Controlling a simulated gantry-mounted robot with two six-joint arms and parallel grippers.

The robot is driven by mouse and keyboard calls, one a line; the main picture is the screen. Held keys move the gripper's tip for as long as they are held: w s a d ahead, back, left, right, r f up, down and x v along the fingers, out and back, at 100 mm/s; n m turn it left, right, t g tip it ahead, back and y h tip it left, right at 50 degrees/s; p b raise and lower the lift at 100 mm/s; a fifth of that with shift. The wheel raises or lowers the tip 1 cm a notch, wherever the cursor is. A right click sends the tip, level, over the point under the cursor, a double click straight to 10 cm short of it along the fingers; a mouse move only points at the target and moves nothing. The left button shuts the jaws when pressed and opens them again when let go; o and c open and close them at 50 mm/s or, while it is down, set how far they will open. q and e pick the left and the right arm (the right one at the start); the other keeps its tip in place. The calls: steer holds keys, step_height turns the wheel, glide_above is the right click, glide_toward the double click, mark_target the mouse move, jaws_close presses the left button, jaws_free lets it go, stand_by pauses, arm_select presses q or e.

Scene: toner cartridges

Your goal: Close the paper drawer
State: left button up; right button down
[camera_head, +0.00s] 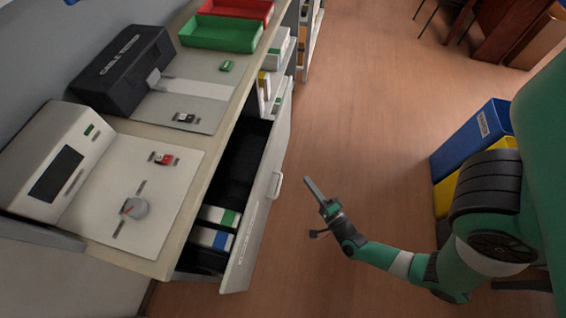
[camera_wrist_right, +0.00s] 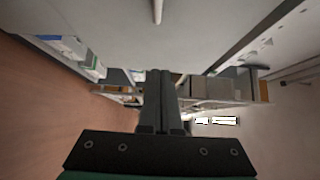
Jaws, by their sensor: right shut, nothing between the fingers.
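The paper drawer's light grey front (camera_head: 262,190) stands pulled out from the counter, with its dark inside showing. A white handle (camera_head: 276,185) sits on its outer face. Boxes with green and blue marks (camera_head: 215,227) lie inside the drawer. My right gripper (camera_head: 308,182) is shut and empty, over the floor to the right of the handle and apart from it. In the right wrist view its fingers (camera_wrist_right: 160,80) are together, and a pale handle-like bar (camera_wrist_right: 157,11) shows on a light panel (camera_wrist_right: 100,18) above them. My left gripper is not in view.
On the counter (camera_head: 172,262) are a white device with a grey knob (camera_head: 136,208), a black machine (camera_head: 125,68), and green (camera_head: 222,33) and red (camera_head: 240,8) trays. Blue (camera_head: 478,137) and yellow (camera_head: 468,181) bins stand at right. The floor between is clear.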

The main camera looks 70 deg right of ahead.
steer(key=x, duration=0.3)
steer(key=a+b+x, duration=0.1)
steer(key=x, duration=0.3)
steer(key=w+x, duration=0.1)
steer(key=x, duration=0.2)
steer(key=shift+w+a, duration=0.1)
steer(key=shift+w, duration=0.8)
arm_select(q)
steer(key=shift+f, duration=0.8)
